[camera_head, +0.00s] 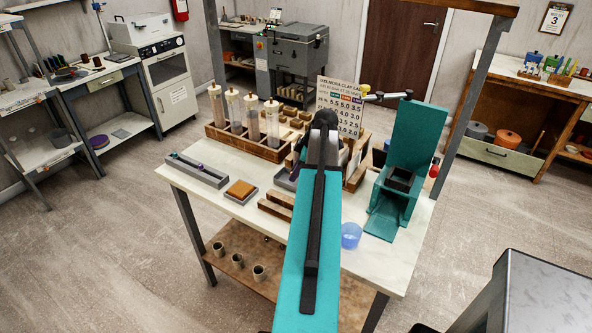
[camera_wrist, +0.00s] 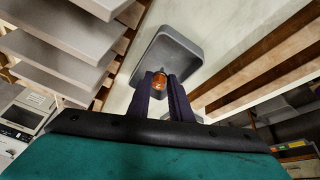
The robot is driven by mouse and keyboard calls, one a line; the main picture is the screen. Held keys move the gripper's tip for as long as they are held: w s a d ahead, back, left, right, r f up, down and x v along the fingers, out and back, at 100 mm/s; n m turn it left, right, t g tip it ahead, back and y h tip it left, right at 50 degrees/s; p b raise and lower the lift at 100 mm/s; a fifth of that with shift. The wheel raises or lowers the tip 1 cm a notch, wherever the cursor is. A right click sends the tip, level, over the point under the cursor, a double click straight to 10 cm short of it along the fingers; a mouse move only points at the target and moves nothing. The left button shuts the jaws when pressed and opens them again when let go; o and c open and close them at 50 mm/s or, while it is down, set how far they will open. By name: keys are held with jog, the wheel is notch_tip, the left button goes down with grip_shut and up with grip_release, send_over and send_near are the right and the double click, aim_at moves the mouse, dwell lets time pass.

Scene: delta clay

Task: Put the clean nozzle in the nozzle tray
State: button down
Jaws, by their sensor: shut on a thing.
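My gripper (camera_wrist: 160,84) shows in the wrist view with dark fingers shut on a small orange-brown nozzle (camera_wrist: 159,78). The nozzle appears over a shallow grey dish (camera_wrist: 187,43) with rounded corners; I cannot tell whether it touches it. Part of the grey dish (camera_head: 285,181) shows just left of the arm. A long grey tray (camera_head: 214,180) lies on the left of the bench top, with small purple and green pieces in it; it looks like the nozzle tray.
A wooden rack of clear tubes (camera_head: 243,146) stands at the back. A blue cup (camera_head: 351,235) and teal stand (camera_head: 400,180) are right of my arm.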

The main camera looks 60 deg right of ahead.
jog(key=shift+f, duration=0.15)
jog(key=c, duration=1.5)
grip_release()
jog(key=shift+b+v, duration=1.95)
jog(key=shift+v, duration=5)
